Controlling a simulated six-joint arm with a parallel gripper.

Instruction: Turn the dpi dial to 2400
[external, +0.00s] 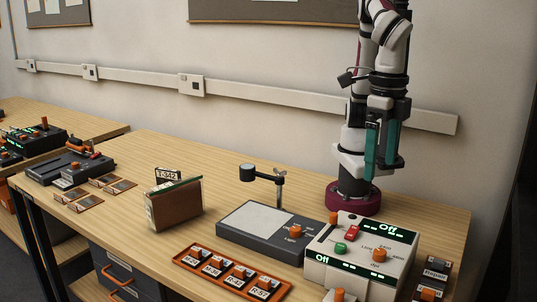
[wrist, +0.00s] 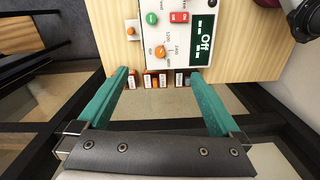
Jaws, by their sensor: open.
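A white control box (external: 345,262) stands near the table's front right, with displays reading "Off". An orange dial (external: 379,254) sits on its top among small printed numbers, which I cannot read surely, nor the dial's setting. The dial also shows in the wrist view (wrist: 160,51). A red switch (external: 352,232) and a green button (external: 340,248) are on the same panel. My gripper (external: 381,160) has two teal fingers, open and empty, pointing down above and behind the box. In the wrist view, the fingers (wrist: 159,73) are spread, with the dial ahead between their tips.
A dark light pad (external: 262,232) with an orange knob stands left of the box. An orange tray (external: 230,272) of labelled pieces lies in front. Labelled dark blocks (external: 433,271) line the right edge. A brown archival box (external: 174,205) stands farther left. The table's back middle is clear.

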